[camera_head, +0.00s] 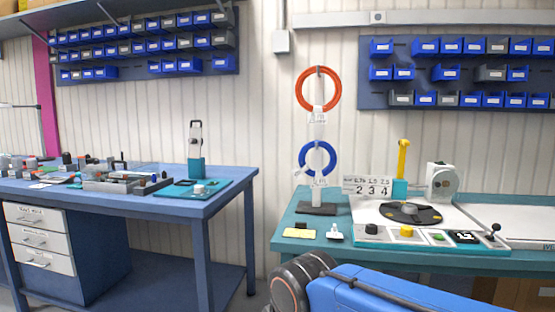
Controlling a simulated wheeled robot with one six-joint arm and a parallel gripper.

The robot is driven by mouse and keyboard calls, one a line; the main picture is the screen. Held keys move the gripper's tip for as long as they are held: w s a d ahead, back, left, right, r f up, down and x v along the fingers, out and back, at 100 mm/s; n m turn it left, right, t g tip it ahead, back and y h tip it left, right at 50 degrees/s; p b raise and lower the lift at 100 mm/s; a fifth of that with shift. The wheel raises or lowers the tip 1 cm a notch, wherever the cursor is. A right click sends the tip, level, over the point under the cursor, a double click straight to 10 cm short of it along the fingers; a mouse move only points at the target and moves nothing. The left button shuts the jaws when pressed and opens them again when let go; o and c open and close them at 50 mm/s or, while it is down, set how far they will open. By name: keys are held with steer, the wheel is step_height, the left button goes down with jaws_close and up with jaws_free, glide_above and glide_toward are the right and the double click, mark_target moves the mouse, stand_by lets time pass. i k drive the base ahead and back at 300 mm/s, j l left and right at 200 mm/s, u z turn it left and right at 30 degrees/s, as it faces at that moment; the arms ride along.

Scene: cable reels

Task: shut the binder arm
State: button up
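A yellow arm (403,157) stands upright on a teal block (399,188) at the back of the winding machine on the right bench; it looks like the binder arm, raised. In front of it is a dark round turntable (420,217) on the machine's white base (365,214). My blue arm crosses the bottom of the view in front of the bench. My gripper does not show, so I cannot see whether it is open or shut.
A grey-white housing (441,182) and a number card (367,186) flank the yellow arm. A stand (317,207) holds an orange coil (301,90) and a blue coil (304,160). The machine's front has knobs and a lever (494,229). A blue workbench (215,203) is at left.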

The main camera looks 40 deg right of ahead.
mark_target(402, 143)
steer(key=z, duration=1.75)
